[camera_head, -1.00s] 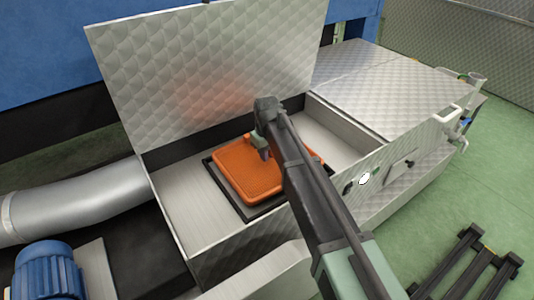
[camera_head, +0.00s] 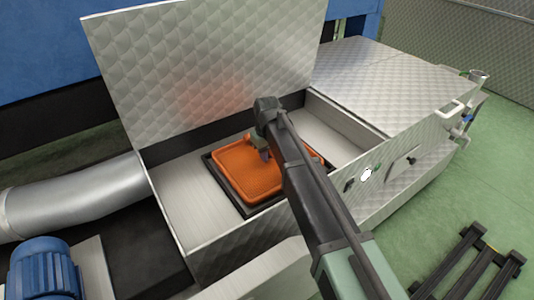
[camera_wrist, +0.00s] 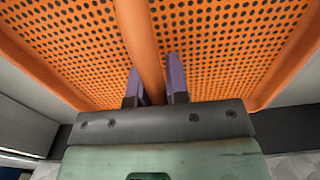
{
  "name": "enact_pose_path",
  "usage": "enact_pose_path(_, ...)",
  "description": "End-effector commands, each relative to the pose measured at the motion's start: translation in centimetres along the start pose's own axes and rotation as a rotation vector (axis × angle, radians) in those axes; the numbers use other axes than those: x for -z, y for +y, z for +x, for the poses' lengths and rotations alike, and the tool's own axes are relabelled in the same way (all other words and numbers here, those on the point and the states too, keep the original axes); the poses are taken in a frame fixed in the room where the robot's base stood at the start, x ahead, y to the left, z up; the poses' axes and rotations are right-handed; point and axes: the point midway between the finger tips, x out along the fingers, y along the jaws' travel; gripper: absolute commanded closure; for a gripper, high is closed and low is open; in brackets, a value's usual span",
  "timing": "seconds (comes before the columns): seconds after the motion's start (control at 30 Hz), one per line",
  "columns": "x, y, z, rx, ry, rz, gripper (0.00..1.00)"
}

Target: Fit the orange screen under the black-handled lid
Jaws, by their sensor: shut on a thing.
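The orange screen (camera_head: 238,178) is a perforated tray with a raised rim, inside the open metal bin. It lies nearly flat at a black square frame (camera_head: 238,204) on the bin floor; I cannot tell if it is fully seated. My gripper (camera_head: 264,155) is over the screen, partly hidden by my arm. In the wrist view my gripper (camera_wrist: 152,85) is shut on the orange bar across the middle of the screen (camera_wrist: 215,50). The patterned metal lid (camera_head: 205,70) stands open behind the bin. Its handle does not show clearly.
The bin's front wall (camera_head: 240,245) stands between my base side and the screen. A silver duct (camera_head: 75,200) and blue motor (camera_head: 42,268) are at the left.

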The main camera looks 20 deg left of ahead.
Motion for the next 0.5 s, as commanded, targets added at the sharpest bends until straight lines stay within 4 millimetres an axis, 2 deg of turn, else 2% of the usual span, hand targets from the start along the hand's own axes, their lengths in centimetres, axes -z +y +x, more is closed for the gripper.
enact_pose_path(0.5, 0.0, 0.0, 1.22, 0.0, 0.0, 0.0, 1.0)
